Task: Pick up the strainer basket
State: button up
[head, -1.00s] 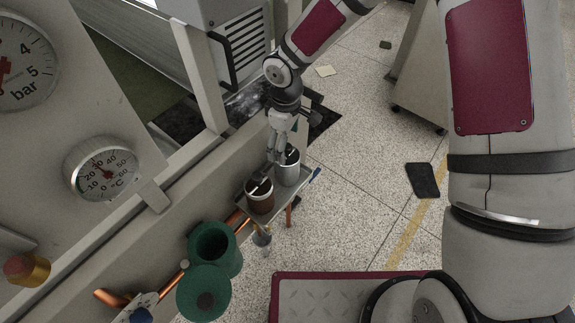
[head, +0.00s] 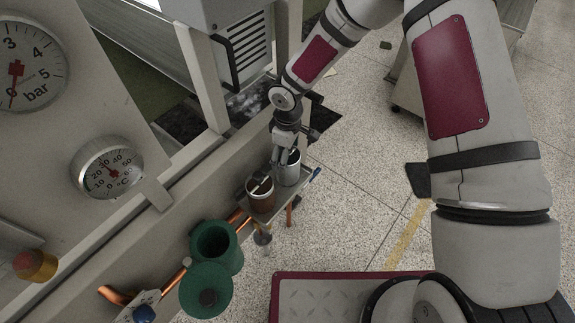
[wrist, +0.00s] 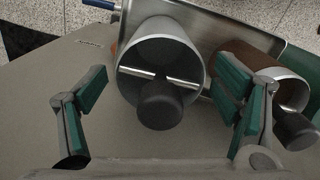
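A grey metal cup-shaped basket (head: 289,172) with a crossbar and black knob stands on a small metal tray (head: 281,205). It also shows in the wrist view (wrist: 137,62), its open mouth toward the camera. A similar brown basket (head: 260,196) with a black knob stands beside it, and at right in the wrist view (wrist: 291,94). I cannot tell from looks alone which is the strainer basket. My gripper (head: 285,158) is just over the grey basket. In the wrist view its green-padded fingers (wrist: 165,92) are spread wide, with the grey basket and its knob between them, holding nothing.
A green open cylinder (head: 215,246) and its round green lid (head: 207,289) are left of the tray, near copper pipe (head: 172,282). A panel with two gauges (head: 107,168) stands at left. A blue-handled item (head: 314,174) is at the tray's right edge.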

jog(key=c, duration=1.4)
jog(key=shift+r, duration=0.1)
jog(key=shift+c, duration=0.2)
